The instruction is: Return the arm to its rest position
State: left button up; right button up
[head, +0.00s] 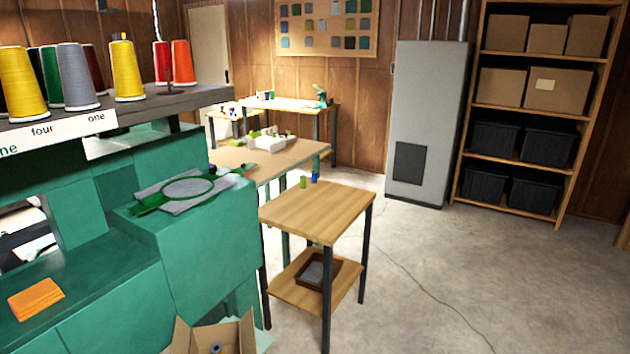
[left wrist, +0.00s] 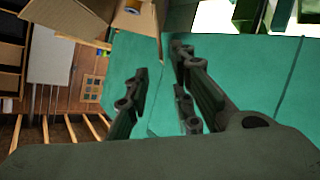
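My left gripper (left wrist: 160,64) shows in the left wrist view, its two dark fingers apart with nothing between them. Behind the fingers is the green machine body (left wrist: 225,60), with a cardboard box (left wrist: 135,18) at the top. The distance from the fingers to the green surface is hard to tell. Neither gripper shows in the head view, and my right gripper is in no view.
The green machine (head: 190,228) fills the left, with a shelf of thread cones (head: 76,78) above. An open cardboard box (head: 240,338) is at the bottom. A wooden table (head: 325,208) stands in the middle.

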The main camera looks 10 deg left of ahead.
pick_arm(q)
jog(key=s+d+f+m+g+h, duration=0.3)
jog(key=s+d+m+g, duration=0.65)
jog(key=s+d, duration=1.05)
notch_tip(320, 180, down, 25)
jog(key=s+g, duration=0.1)
jog(key=g, duration=0.1)
jog(key=s+a+f, duration=0.3)
jog(key=s+f, duration=1.4)
jog(key=shift+s+g, duration=0.35)
